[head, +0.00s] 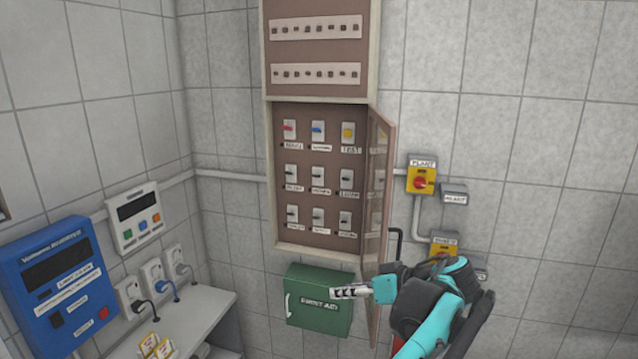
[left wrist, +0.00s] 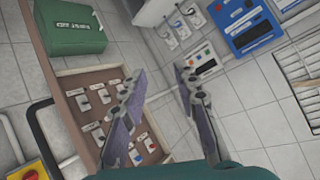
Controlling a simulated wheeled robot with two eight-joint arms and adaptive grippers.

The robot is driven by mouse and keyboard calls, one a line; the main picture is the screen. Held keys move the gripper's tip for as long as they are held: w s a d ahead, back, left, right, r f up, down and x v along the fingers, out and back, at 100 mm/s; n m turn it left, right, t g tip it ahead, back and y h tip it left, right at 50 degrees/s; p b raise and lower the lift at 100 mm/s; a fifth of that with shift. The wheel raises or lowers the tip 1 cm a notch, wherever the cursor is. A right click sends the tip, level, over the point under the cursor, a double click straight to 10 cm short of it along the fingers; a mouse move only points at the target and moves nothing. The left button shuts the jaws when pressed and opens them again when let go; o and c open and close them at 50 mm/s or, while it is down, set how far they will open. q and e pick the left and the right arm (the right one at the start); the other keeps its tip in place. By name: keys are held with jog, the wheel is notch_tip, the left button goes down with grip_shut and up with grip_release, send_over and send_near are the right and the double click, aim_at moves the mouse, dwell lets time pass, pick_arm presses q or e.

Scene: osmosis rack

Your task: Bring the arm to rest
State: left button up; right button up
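My left gripper (head: 345,292) is in front of the lower wall in the head view, its fingers overlapping the right part of the green first aid box. My teal and black arm comes in from the lower right of that view. In the left wrist view the two fingers of my left gripper (left wrist: 160,75) stand apart with nothing between them. That view is turned over, with the green box (left wrist: 75,30) at upper left. I cannot tell whether the gripper touches anything. My right gripper is not in view.
The brown switch cabinet (head: 268,180) has its glazed door (head: 378,150) swung open, close to my arm. Yellow switches (head: 422,180) are on the wall to its right. The green first aid box (head: 305,318) hangs below. A blue device (head: 45,295) and a white shelf (head: 205,305) are at left.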

pick_arm(q)
jog(key=s+a+f+m+g+h+b, duration=0.1)
jog(key=s+a+f+h+b, duration=0.15)
jog(key=a+f, duration=0.35)
jog(key=s+a+f+m+h+b, duration=0.1)
jog(key=s+a+f+b, duration=0.3)
jog(key=a+f, duration=0.25)
jog(key=s+a+f+m+g+h+b, duration=0.1)
jog(key=s+a+f+m+b, duration=0.1)
jog(key=s+a+f+b, duration=0.3)
jog(key=s+a+f+h+b, duration=0.1)
jog(key=s+a+f+b, duration=0.1)
jog(key=s+f, duration=0.2)
jog(key=s+a+f+m+t+h+b, duration=0.1)
jog(key=s+a+f+h+b, duration=0.1)
jog(key=f, duration=0.7)
jog(key=s+a+f+h+b, duration=0.1)
jog(key=s+a+f+b, duration=0.1)
jog(key=s+f, duration=0.3)
notch_tip(320, 180, down, 2)
jog(key=shift+s+a+f+m+t+b, duration=0.2)
jog(key=shift+s+a+m+t+b, duration=0.15)
jog(key=shift+b, duration=0.3)
